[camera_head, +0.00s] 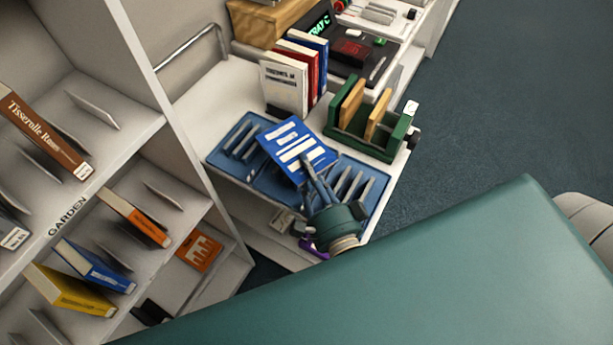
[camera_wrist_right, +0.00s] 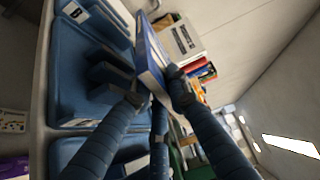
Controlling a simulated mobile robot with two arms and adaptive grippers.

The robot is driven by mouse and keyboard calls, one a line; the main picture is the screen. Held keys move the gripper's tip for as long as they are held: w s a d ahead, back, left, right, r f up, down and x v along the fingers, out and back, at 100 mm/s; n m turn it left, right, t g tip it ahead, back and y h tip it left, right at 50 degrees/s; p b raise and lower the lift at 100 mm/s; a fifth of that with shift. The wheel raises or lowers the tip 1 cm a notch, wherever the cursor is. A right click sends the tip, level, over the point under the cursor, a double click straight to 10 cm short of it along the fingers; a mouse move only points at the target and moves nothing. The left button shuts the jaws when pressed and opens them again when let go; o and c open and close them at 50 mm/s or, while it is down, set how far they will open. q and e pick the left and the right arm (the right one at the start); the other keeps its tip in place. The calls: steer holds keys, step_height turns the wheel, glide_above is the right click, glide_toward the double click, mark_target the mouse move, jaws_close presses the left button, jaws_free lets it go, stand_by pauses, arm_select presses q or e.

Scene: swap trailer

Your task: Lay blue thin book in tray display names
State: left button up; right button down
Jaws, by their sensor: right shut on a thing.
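My right gripper (camera_head: 314,176) is shut on a thin blue book (camera_head: 292,146) with white labels, holding it tilted above the blue trays on the white cart. In the right wrist view, the fingers (camera_wrist_right: 160,100) grip the book (camera_wrist_right: 151,62) by its edge. The left blue tray (camera_head: 216,154) and right blue tray (camera_head: 378,206) have upright dividers; the book and gripper partly hide the trays between. A label "B" (camera_wrist_right: 75,11) shows on a tray edge in the wrist view. The display (camera_head: 319,26) reads "TRAY C" in green. My left gripper is not in view.
White, red and blue books (camera_head: 284,86) stand behind the trays. A green rack (camera_head: 385,150) with wooden pieces stands right of them. A shelf (camera_head: 150,120) with several books rises at the left. Dark floor (camera_head: 500,110) is open at the right.

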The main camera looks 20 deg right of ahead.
steer(key=shift+f, duration=0.75)
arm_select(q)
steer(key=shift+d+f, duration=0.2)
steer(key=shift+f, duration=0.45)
arm_select(e)
steer(key=shift+r, duration=0.15)
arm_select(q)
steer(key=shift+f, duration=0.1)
arm_select(e)
steer(key=shift+f+b, duration=0.5)
steer(key=shift+f, duration=0.15)
steer(key=c, duration=1.7)
jaws_free()
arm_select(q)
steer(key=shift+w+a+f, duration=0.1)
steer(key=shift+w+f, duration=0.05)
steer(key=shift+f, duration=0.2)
arm_select(e)
steer(key=shift+a+f, duration=0.1)
